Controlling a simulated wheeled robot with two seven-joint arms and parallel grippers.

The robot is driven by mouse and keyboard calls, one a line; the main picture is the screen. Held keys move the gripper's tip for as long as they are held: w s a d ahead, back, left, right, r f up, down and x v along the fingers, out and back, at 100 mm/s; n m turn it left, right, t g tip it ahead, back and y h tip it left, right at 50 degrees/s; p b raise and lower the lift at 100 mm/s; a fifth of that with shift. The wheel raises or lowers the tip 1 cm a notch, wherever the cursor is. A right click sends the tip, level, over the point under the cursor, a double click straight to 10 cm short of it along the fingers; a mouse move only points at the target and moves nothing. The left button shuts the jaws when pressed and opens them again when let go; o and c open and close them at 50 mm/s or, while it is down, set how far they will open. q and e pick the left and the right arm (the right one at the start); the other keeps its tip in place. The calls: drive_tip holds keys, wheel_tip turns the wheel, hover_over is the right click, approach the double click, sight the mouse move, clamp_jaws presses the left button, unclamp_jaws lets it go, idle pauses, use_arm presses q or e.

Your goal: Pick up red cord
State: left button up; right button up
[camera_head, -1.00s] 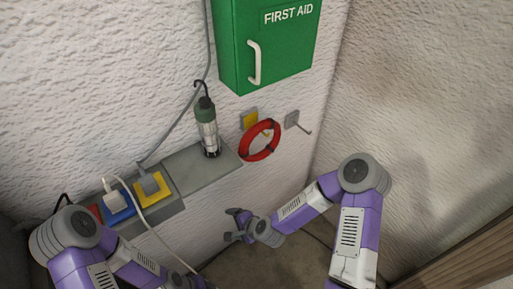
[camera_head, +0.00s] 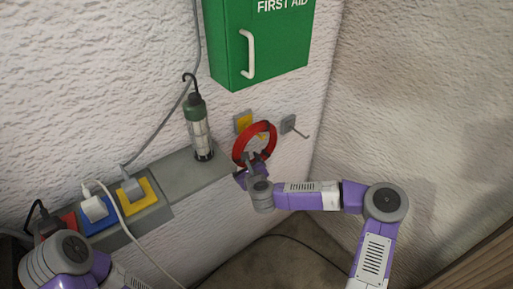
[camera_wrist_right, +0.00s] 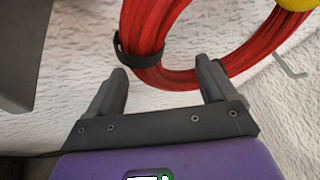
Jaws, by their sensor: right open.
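The red cord (camera_head: 262,134) is a coiled loop hanging on the wall from a yellow-plated hook (camera_head: 243,121) below the first aid box. In the right wrist view the coil (camera_wrist_right: 200,72) has a black tie (camera_wrist_right: 137,50) around its lower left part. My right gripper (camera_head: 252,161) is at the bottom of the coil. In the right wrist view the open right gripper (camera_wrist_right: 162,83) has one finger on each side of the lower part of the loop. I cannot tell whether the fingers touch it. My left arm is at the lower left, its gripper out of view.
A green first aid box (camera_head: 270,40) is on the wall above. A lamp (camera_head: 199,130) stands on the grey ledge (camera_head: 180,175) to the left. Coloured sockets with plugs (camera_head: 95,208) are further left. An empty grey hook (camera_head: 289,124) is to the right of the coil.

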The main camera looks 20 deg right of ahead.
drive_tip(key=shift+x, duration=1.35)
drive_tip(key=shift+r, duration=0.1)
drive_tip(key=shift+c, duration=0.3)
clamp_jaws()
drive_tip(key=shift+r, duration=0.15)
